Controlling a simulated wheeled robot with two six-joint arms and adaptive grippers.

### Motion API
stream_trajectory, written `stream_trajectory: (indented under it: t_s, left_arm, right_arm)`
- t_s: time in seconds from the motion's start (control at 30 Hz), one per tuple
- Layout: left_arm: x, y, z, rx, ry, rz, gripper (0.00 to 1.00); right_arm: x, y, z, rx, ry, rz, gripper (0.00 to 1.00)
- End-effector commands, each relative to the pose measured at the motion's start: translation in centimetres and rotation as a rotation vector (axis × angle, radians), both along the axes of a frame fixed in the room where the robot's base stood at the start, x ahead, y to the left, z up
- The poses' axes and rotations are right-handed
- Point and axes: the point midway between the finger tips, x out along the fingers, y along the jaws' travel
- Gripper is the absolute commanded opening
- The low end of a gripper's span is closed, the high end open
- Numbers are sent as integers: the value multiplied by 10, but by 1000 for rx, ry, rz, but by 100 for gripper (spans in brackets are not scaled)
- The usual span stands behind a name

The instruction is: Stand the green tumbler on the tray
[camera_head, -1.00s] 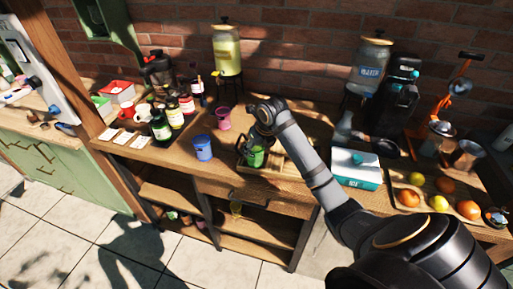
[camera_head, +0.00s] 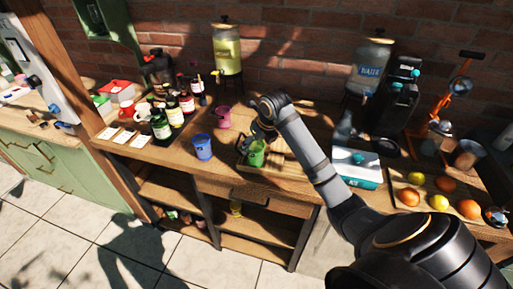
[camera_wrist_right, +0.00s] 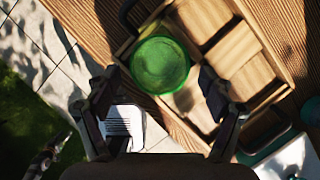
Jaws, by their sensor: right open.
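The green tumbler (camera_head: 257,153) stands upright at the left end of the wooden tray (camera_head: 285,176). In the right wrist view, the tumbler (camera_wrist_right: 160,64) is seen from above, its round green mouth overlapping the near edge of the tray (camera_wrist_right: 272,45). My right gripper (camera_head: 262,136) is just above and behind the tumbler. In the wrist view, its two fingers (camera_wrist_right: 160,80) are spread apart on either side below the tumbler, with nothing gripped. The tumbler's base is hidden.
A blue cup (camera_head: 203,147) and a pink cup (camera_head: 223,117) stand left of the tray. A white and teal box (camera_head: 357,168) is to its right, then oranges and lemons (camera_head: 438,202). Bottles (camera_head: 175,112) stand further left. A drinks dispenser (camera_head: 227,50) is behind.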

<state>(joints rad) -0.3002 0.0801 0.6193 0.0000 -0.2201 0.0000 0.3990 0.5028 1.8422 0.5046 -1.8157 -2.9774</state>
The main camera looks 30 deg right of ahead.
Motion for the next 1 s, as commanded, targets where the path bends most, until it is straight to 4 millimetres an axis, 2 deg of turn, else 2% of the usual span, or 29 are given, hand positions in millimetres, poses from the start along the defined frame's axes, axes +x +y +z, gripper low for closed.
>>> stream_trajectory:
  t_s: [0.1, 0.27, 0.3, 0.4, 0.53, 1.0]
  left_arm:
    - [0, 0, -5, 0, 0, 0, 40]
    - [0, 0, -8, 0, 0, 0, 40]
    - [0, 0, -1, 0, 0, 0, 40]
    - [0, 0, 6, 0, 0, 0, 40]
    - [0, 0, 8, 0, -1, 0, 40]
    - [1, 0, 7, 0, -1, 0, 40]
  right_arm:
    - [-11, -1, 29, -5, -7, 1, 82]
    - [-26, 0, 63, -5, -5, 0, 82]
    - [-29, 0, 74, -5, -3, 0, 82]
    - [-34, 1, 86, -3, -2, 0, 82]
    - [-38, 1, 91, -2, 1, 0, 82]
    - [-38, 1, 90, -1, 0, 0, 82]
